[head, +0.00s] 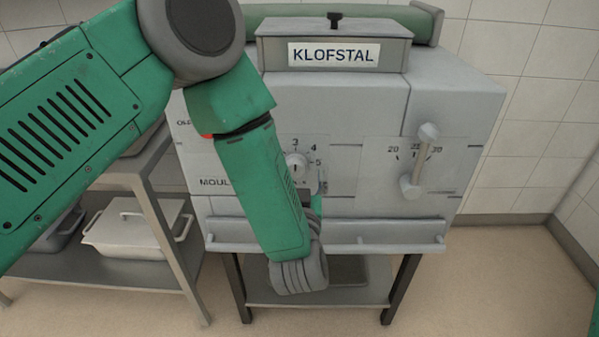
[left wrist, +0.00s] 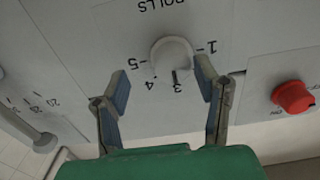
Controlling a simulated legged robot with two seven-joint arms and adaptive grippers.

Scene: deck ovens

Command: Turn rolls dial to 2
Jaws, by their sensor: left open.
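The rolls dial is a pale round knob (head: 296,160) on the front of the grey oven, with numbers around it; 3, 4 and 5 show in the head view. In the left wrist view, upside down, the knob (left wrist: 172,58) sits under the word ROLLS. A dark mark at its edge points close to 3; 1, 4 and 5 also show, and 2 is hidden behind a finger. My left gripper (left wrist: 163,82) is open, its fingers either side of the knob and apart from it. In the head view my left forearm mostly hides the gripper. My right gripper is out of view.
A red knob (left wrist: 293,97) is beside the dial panel; only a sliver (head: 207,135) shows past my arm. A handled lever dial (head: 420,165) is on the oven's right. A rail (head: 380,232) runs below. A steel rack (head: 150,180) stands left.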

